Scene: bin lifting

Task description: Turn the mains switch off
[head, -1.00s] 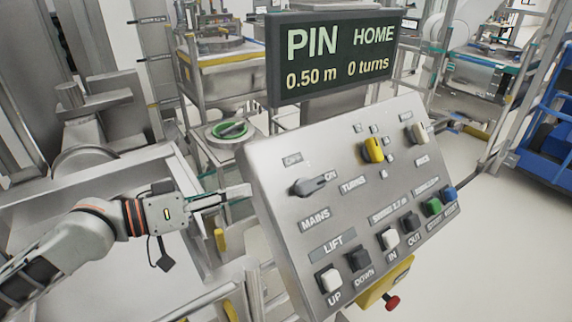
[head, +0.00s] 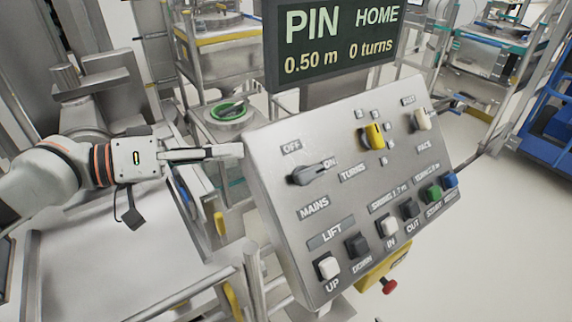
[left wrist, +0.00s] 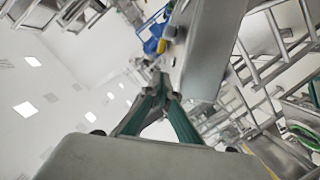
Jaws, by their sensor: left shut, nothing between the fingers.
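The mains switch (head: 309,175) is a dark grey rotary knob at the upper left of the sloped grey control panel (head: 350,180). Its lever points right, toward the ON label; the OFF label (head: 291,147) is above it and the MAINS label (head: 314,208) below. My left gripper (head: 240,150) is shut and empty, its tips at the panel's upper left edge, left of the switch and apart from it. In the left wrist view the gripper's fingers (left wrist: 160,85) meet near the panel's edge (left wrist: 205,50). My right gripper is not in view.
A display (head: 335,42) reading "PIN HOME 0.50 m 0 turns" stands above the panel. The panel also carries a yellow knob (head: 372,136), a white knob (head: 421,120) and a row of push buttons. A red stop button (head: 389,286) sits below. Metal rails stand at the lower left.

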